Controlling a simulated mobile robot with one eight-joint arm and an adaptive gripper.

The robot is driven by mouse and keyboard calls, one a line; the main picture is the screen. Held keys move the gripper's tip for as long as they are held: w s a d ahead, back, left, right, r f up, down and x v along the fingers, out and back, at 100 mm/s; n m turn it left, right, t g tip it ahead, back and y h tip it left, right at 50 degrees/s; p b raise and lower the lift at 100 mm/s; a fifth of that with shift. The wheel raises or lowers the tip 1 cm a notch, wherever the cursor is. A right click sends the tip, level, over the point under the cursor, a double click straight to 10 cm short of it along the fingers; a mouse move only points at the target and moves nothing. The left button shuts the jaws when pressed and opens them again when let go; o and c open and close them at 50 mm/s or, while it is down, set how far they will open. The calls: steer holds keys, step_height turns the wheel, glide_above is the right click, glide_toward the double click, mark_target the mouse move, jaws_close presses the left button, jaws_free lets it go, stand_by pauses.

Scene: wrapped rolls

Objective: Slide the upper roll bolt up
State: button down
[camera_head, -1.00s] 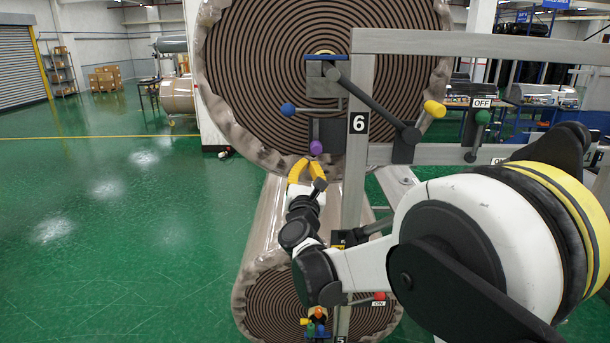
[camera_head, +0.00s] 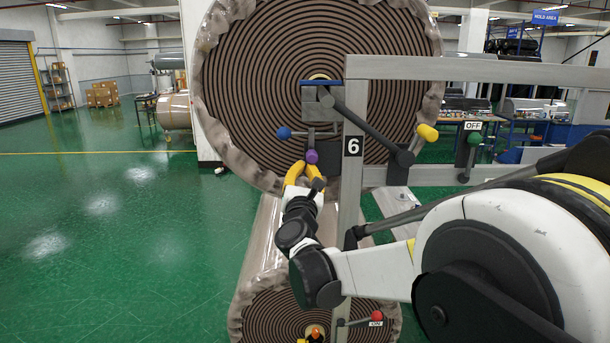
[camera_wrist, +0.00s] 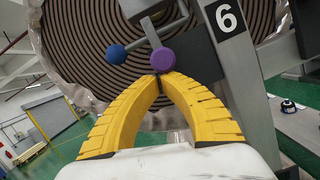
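The upper roll (camera_head: 250,100) is a large wrapped roll with brown spiral rings. On its bolt, a purple knob (camera_head: 312,157) hangs below a grey bracket, right of and lower than a blue knob (camera_head: 284,133). My gripper (camera_head: 304,168) has yellow curved fingers directly under the purple knob. In the wrist view, the fingertips (camera_wrist: 160,80) come together at the underside of the purple knob (camera_wrist: 163,60) and seem to touch it. The fingers look shut with the knob above them, not between them. The blue knob also shows there (camera_wrist: 116,54).
The grey frame post with the label 6 (camera_head: 352,146) stands close to the right. A lever with a yellow knob (camera_head: 427,132) slants across the frame. A green knob marked OFF (camera_head: 474,139) is farther right. The lower roll (camera_head: 280,310) is below. The left floor is open.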

steer(key=shift+f, duration=0.1)
steer(key=s+a+f+b, duration=0.1)
steer(key=s+f+b, duration=0.4)
steer(key=s, duration=0.4)
steer(key=shift+s+a+f+b, duration=0.35)
steer(key=shift+f, duration=0.2)
steer(key=shift+d+f, duration=0.1)
